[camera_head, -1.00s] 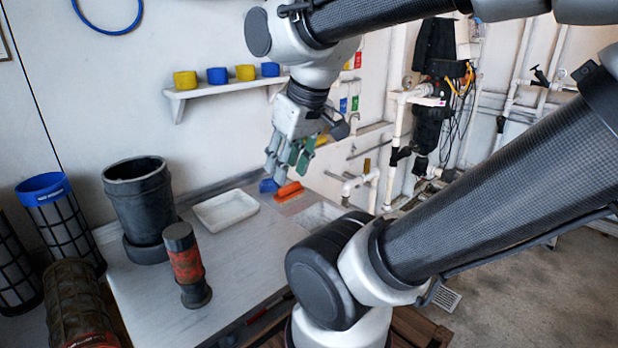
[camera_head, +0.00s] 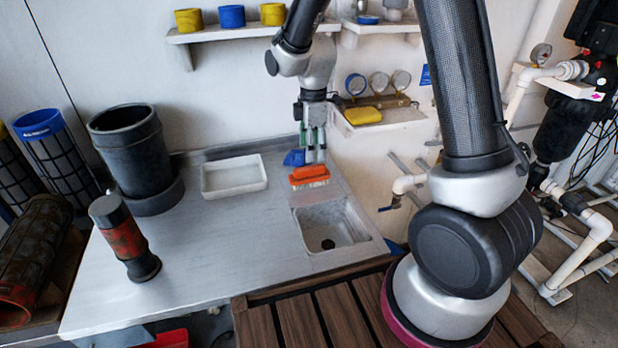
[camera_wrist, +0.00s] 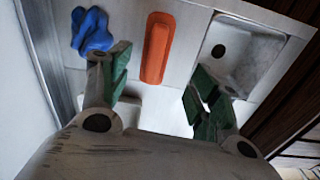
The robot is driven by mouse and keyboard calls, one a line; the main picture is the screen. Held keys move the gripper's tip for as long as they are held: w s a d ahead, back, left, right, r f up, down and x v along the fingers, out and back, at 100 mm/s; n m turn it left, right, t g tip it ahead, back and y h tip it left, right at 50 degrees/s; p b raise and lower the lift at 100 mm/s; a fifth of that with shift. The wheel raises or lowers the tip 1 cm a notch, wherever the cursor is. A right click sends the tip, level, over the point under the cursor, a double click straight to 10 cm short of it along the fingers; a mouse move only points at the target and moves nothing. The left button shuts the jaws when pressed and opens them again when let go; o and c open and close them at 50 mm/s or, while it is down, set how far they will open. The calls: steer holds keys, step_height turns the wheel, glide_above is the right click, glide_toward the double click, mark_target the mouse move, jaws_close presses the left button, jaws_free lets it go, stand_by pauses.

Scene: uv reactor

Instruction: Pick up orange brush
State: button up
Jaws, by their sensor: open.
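The orange brush (camera_head: 310,174) lies on the grey counter between the white tray and the sink, with pale bristles showing along its front side. In the wrist view the orange brush (camera_wrist: 157,48) shows from above as a long bar. My gripper (camera_head: 315,156) is above and just behind the brush in the head view, pointing down. In the wrist view my gripper (camera_wrist: 158,90) has its green-padded fingers spread wide, with the brush lying between and beyond them. Nothing is held. The exact height above the brush cannot be told.
A blue cloth-like item (camera_head: 294,158) lies beside the brush, close to one finger in the wrist view. A white tray (camera_head: 234,191) is to the left and a sink (camera_head: 345,246) in front. A shelf with a yellow item (camera_head: 362,116) is close on the right.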

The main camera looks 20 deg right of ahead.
mark_target(310, 167)
steer(key=shift+n, duration=0.5)
steer(key=f, duration=0.6)
steer(key=w+f, duration=0.1)
steer(key=f, duration=0.3)
steer(key=shift+a+f, duration=0.1)
steer(key=shift+a, duration=0.15)
steer(key=c, duration=1.1)
